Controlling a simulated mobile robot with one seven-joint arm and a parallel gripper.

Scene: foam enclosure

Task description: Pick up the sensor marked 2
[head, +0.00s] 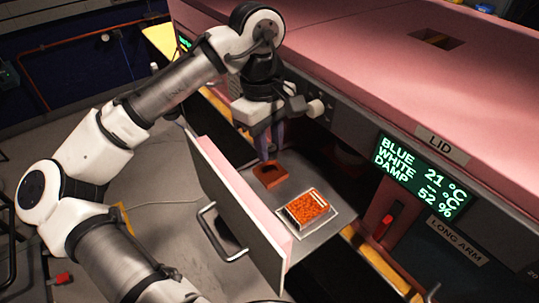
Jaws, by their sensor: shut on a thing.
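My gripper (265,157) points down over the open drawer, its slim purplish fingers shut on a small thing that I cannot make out. Its fingertips are at the back edge of an orange-brown square block (269,182) with a dark hollow in its top. I cannot tell whether the fingers touch this block or stay just above it. No sensor with a readable number 2 shows in the head view; the thing between the fingers is too small and hidden to identify.
The drawer (243,200) stands open, with a pink-lined front and a metal handle (222,233). In it, a square tray of orange granules (307,207) lies right of the block. The pink enclosure (350,60) rises behind. A display (421,176) and red lever (384,227) are at right.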

